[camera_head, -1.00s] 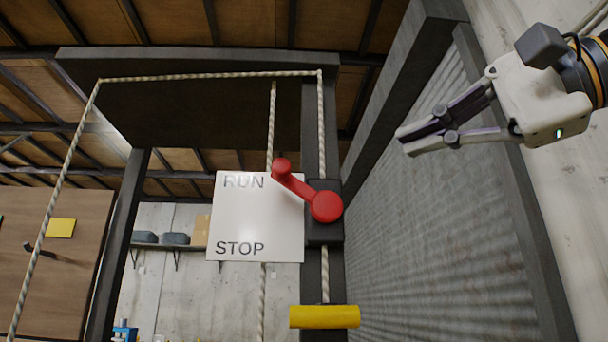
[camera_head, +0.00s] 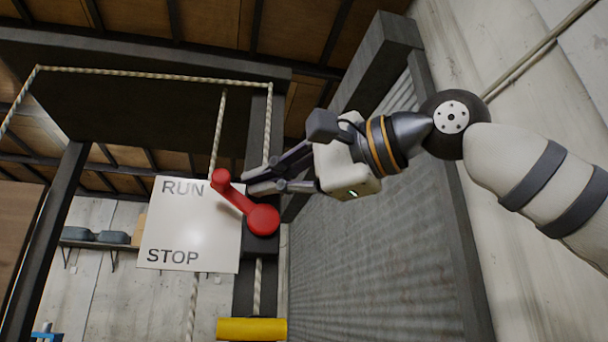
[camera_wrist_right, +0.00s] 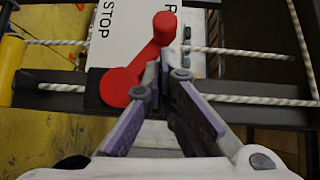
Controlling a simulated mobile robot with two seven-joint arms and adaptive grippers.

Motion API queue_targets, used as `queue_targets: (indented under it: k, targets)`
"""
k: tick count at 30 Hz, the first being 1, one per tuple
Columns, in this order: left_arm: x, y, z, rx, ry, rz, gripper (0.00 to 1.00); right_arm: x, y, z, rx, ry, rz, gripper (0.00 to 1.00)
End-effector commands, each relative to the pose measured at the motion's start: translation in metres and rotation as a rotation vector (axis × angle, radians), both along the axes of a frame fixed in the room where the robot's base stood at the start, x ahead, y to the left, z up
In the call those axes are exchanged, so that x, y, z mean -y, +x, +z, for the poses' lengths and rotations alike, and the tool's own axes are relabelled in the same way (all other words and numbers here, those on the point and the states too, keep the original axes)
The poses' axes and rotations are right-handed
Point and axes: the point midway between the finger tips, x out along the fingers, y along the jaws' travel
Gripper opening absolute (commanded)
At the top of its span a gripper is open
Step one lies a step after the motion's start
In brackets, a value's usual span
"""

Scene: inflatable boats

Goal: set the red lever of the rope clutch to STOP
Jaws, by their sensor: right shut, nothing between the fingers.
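The red lever (camera_head: 239,201) of the rope clutch is pivoted on a dark post. Its knob points up and left, beside the word RUN on the white sign (camera_head: 165,225); STOP is lower on the sign. My right gripper (camera_head: 246,183) is shut and empty, with its fingertips close to the right of the lever arm. In the right wrist view the lever (camera_wrist_right: 150,60) lies just beyond the closed fingertips (camera_wrist_right: 165,68); I cannot tell whether they touch. My left gripper is in neither view.
A rope (camera_head: 219,135) hangs behind the sign, and another runs down the dark post (camera_head: 252,125). A yellow cylinder (camera_head: 252,328) sits on the post below the clutch. A corrugated metal wall (camera_head: 375,230) stands to the right. A shelf (camera_head: 100,244) is behind at the left.

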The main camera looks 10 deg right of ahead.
Motion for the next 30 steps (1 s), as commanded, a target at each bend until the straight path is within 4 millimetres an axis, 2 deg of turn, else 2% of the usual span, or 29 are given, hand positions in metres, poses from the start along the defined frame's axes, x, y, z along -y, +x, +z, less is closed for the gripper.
queue_targets:
  k: [5,17,30]
  targets:
    - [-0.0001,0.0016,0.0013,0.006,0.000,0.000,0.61,-0.0089,-0.0004,-0.0008,-0.001,-0.001,0.000,0.00]
    - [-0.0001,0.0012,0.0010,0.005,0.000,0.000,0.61,-0.0091,0.0001,-0.0009,-0.001,-0.009,0.000,0.00]
    - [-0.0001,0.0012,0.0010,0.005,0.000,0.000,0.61,-0.0123,-0.0003,-0.0016,-0.001,-0.093,0.000,0.00]
